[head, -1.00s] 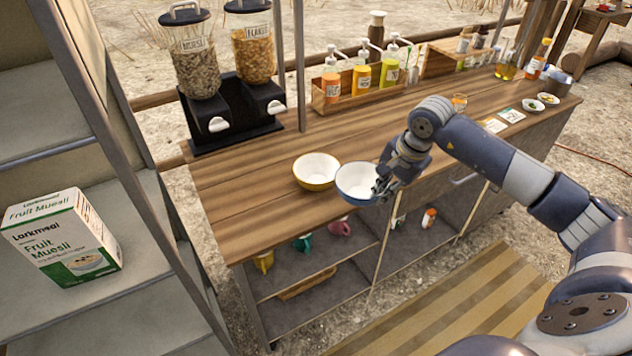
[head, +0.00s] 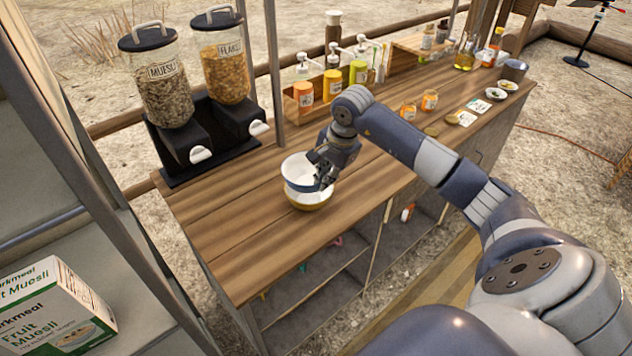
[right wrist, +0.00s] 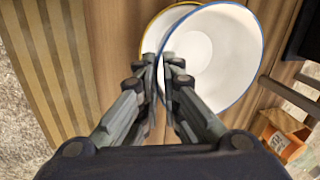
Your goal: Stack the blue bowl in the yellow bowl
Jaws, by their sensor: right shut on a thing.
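The blue bowl (head: 297,180), white inside with a blue outside, is held by its rim in my right gripper (head: 325,172). In the head view it overlaps the yellow bowl (head: 308,203), which sits on the wooden counter below it. In the right wrist view the blue bowl (right wrist: 222,60) covers most of the yellow bowl (right wrist: 160,22), whose yellow rim shows at the left. The fingers of my right gripper (right wrist: 161,68) close on the blue bowl's near rim. I cannot tell whether the bowls touch. My left gripper is not in view.
Two cereal dispensers (head: 210,135) stand at the back left of the counter (head: 235,235). A wooden box of sauce bottles (head: 330,85) stands behind my right arm. Small jars, cards and dishes lie farther right. A muesli box (head: 48,310) sits on a shelf at the left.

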